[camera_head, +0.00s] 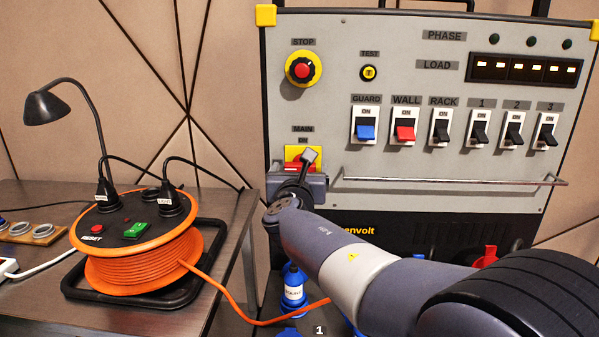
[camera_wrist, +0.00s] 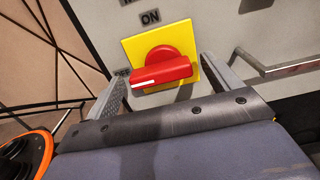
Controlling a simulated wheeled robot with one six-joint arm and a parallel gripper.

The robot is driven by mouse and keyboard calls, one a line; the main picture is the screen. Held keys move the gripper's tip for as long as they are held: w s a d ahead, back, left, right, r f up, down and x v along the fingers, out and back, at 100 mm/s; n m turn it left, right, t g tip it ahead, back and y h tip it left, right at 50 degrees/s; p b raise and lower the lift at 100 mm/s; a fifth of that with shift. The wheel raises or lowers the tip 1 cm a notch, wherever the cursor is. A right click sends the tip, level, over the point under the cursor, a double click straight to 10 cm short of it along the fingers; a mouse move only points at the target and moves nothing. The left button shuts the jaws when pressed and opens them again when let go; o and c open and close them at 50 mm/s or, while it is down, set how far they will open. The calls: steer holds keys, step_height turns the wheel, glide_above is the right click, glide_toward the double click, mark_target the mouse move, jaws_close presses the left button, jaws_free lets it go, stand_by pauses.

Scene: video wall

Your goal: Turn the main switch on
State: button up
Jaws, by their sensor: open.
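The main switch (camera_head: 293,154) is a red rotary handle on a yellow plate, under the MAIN and ON labels on the grey panel. In the wrist view its red handle (camera_wrist: 160,75) lies nearly level, slightly tilted, with a white mark at its left end. An ON label (camera_wrist: 150,18) is above the plate. In the head view my gripper (camera_head: 304,170) covers part of the switch.
A metal rail (camera_head: 450,182) crosses the panel right of the switch. A STOP button (camera_head: 303,69) sits above, and several rocker switches (camera_head: 404,124) to the right. An orange cable reel (camera_head: 135,262) and lamp (camera_head: 45,106) stand on the table at left.

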steer(key=shift+w, duration=0.15)
steer(key=shift+c, duration=0.3)
steer(key=c, duration=0.9)
